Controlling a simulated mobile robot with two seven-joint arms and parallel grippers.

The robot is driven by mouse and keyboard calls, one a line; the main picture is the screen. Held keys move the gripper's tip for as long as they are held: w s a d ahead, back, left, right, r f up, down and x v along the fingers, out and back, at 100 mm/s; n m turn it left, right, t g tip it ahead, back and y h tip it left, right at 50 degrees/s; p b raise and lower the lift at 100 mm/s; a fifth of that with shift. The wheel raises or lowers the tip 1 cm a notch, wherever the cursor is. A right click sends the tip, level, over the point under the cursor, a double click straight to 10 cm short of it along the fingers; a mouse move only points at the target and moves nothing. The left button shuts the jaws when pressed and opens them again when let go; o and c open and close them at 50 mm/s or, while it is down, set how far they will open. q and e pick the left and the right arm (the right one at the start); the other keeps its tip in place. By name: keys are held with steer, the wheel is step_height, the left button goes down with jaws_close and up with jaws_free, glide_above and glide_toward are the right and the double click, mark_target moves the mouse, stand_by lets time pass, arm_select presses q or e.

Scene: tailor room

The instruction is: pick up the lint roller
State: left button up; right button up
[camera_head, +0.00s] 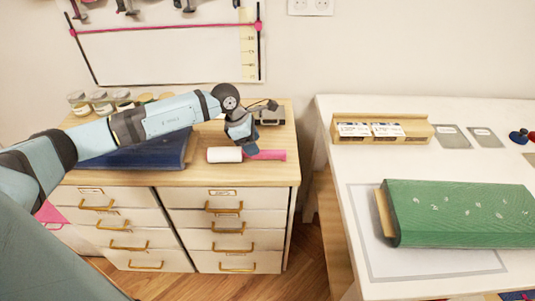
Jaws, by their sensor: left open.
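The lint roller lies on the wooden top of the drawer cabinet, near its front right. Its white roll (224,155) is at the left and its pink handle (268,155) at the right. My left arm reaches in from the left, and my left gripper (249,148) points down over the roller, near where the roll meets the handle. The gripper is open. It hides a small part of the roller, and I cannot tell whether the fingers touch it. My right gripper is not in view.
A dark blue fabric bolt (140,157) lies left of the roller, partly under my arm. Several jars (102,103) stand at the back left. A small grey device (268,114) sits behind the gripper. The white table (345,165) at right holds a green fabric bolt (460,212).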

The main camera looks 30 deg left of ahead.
mark_target(264, 155)
arm_select(q)
steer(key=x, duration=0.4)
steer(key=shift+s+f, duration=0.1)
steer(key=shift+f, duration=0.2)
jaws_close()
steer(key=shift+r, duration=0.15)
